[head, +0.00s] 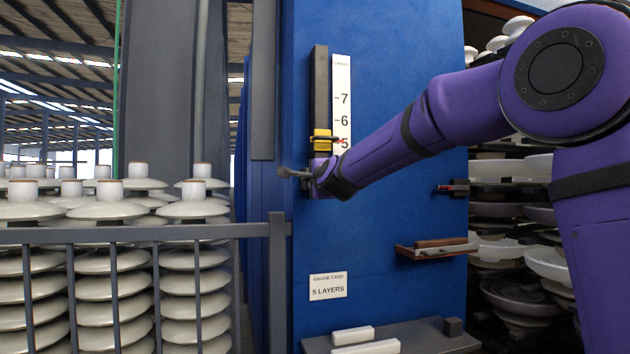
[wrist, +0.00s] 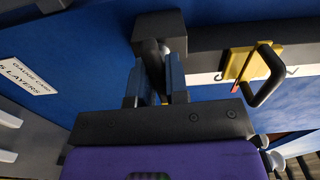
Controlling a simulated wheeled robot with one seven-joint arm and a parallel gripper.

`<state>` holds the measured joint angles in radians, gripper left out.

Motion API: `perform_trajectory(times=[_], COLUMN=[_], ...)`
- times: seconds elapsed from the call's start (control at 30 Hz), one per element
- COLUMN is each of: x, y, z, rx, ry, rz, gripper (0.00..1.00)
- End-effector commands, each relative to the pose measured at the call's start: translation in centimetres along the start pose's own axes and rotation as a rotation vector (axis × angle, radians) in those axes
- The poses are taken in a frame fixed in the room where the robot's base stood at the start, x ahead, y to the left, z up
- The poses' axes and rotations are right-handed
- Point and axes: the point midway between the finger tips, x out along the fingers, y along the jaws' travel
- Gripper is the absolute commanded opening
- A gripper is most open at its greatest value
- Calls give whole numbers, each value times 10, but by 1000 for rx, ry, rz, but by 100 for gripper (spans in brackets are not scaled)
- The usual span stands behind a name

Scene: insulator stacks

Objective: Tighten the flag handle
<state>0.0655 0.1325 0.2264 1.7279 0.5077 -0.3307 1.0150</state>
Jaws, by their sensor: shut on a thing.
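My gripper (wrist: 157,85) is at the lower end of the dark vertical rail (head: 320,85) on the blue panel. In the wrist view its two fingers are closed on a dark grey piece (wrist: 158,28) that I take to be the flag handle. Just above my gripper in the head view is a yellow slider (head: 322,140) with a red pointer near the 5 of the white scale (head: 341,100). The slider's black loop handle (wrist: 266,78) is clear of my fingers.
A gauge card (head: 328,286) reading "5 LAYERS" is lower on the panel. A small shelf (head: 437,248) and a grey ledge (head: 430,338) jut out. A grey railing (head: 140,234) and insulator stacks (head: 108,220) stand left; more stacks (head: 515,255) fill the rack at right.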

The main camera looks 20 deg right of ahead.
Motion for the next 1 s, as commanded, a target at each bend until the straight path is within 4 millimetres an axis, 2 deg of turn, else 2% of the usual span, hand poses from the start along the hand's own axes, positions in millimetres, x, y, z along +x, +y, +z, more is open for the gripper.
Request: perform_trajectory(times=[0.67, 0.7, 0.77, 1.0], x=[0, 0, 0, 0], y=[2, 2, 2, 1], z=[-1, -1, -1, 0], rx=[57, 57, 57, 57], ry=[2, 2, 1, 1], rz=[3, 3, 3, 1], gripper=[0, 24, 38, 38])
